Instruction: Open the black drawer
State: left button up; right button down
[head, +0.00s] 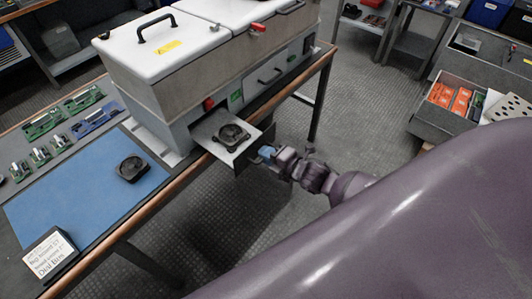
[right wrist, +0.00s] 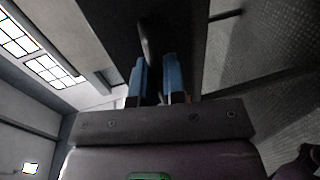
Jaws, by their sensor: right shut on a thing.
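The black drawer (head: 242,158) sticks out from the lower front of the grey machine with white lids. My right gripper (head: 267,152), with blue fingertips, is at the drawer's dark front face. In the right wrist view, the blue fingers (right wrist: 157,82) stand close together around a dark bar-like handle (right wrist: 147,42) and are shut on it. My left gripper is not in view.
The grey machine (head: 205,75) stands on a wood-edged bench (head: 100,240). A blue mat (head: 85,205) holds another dark part (head: 131,168), with green boards and a label card nearby. A second handled front (head: 270,76) is closed. Open floor (head: 350,110) lies right of the bench.

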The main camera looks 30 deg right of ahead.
jog(key=c, duration=1.2)
grip_release()
jog(key=v, duration=1.1)
jog(key=shift+p, duration=0.4)
jog(key=shift+w, duration=0.1)
